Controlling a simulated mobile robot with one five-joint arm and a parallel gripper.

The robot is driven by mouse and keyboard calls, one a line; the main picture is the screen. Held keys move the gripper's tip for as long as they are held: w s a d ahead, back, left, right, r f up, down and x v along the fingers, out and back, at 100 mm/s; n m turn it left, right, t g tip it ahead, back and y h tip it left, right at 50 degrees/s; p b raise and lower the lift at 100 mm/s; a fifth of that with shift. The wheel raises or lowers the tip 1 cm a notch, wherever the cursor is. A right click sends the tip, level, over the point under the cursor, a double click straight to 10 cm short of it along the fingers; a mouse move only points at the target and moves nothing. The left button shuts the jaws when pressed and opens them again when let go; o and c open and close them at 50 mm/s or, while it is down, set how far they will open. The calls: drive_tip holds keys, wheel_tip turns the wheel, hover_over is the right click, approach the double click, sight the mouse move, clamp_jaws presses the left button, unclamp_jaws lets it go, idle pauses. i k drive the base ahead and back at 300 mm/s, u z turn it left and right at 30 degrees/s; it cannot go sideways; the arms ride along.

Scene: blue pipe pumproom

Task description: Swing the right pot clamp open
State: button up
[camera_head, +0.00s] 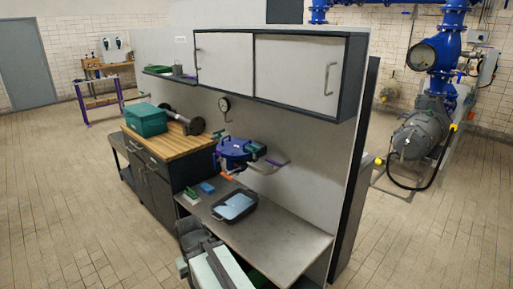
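A round pot with a dark blue lid (235,149) is mounted at the wall panel, above the back of the grey bench. A small green clamp-like part (256,148) sits at the right of its rim. Another green part shows at its upper left. At this size I cannot tell whether either clamp is open or shut. A pale curved part and a purple piece (277,162) stick out on the right side. My arm shows at the bottom centre as pale and dark grey links, well below and in front of the pot. I cannot make out its fingertips.
The grey bench (290,240) holds a dark tray (222,213) with pale blue contents and small blue and green items. A wooden-topped cabinet (168,147) with a green box (146,120) stands left. Wall cabinets (298,68) overhang the bench. The tiled floor at left is clear.

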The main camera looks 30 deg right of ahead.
sight(254, 150)
drive_tip(key=z, duration=0.1)
drive_tip(key=i, duration=0.95)
drive_tip(key=u, duration=0.05)
